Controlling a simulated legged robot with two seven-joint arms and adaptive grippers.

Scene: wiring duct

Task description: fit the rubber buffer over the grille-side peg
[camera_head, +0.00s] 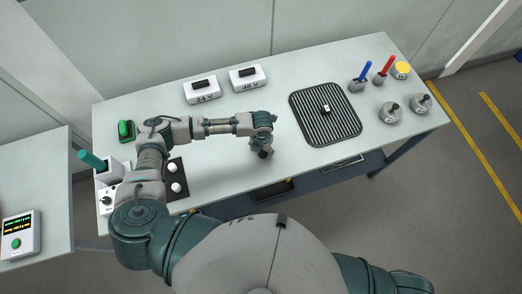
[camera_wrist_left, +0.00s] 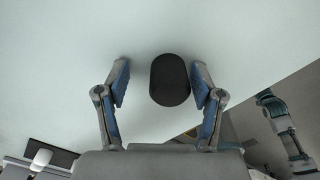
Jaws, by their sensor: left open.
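A black rounded cylinder, which looks like the rubber buffer (camera_wrist_left: 169,80), shows in the left wrist view between the two fingers of my left gripper (camera_wrist_left: 160,67). The fingers are spread, with a gap on each side of it. In the head view my left gripper (camera_head: 264,152) points down over the table's middle, left of the grille (camera_head: 343,124); I cannot clearly separate the buffer from it there. Two white round-topped pegs (camera_head: 176,187) stand on a black plate at the left, partly beside my arm. One also shows in the left wrist view (camera_wrist_left: 42,157). My right gripper is not visible.
A small white block (camera_head: 325,108) sits on the grille. Boxes marked 24 V (camera_head: 202,90) and 48 V (camera_head: 247,77) stand at the back. Metal knobbed parts (camera_head: 390,113) and red and blue handles (camera_head: 385,66) are at the right. The table (camera_head: 300,165) is clear around the gripper.

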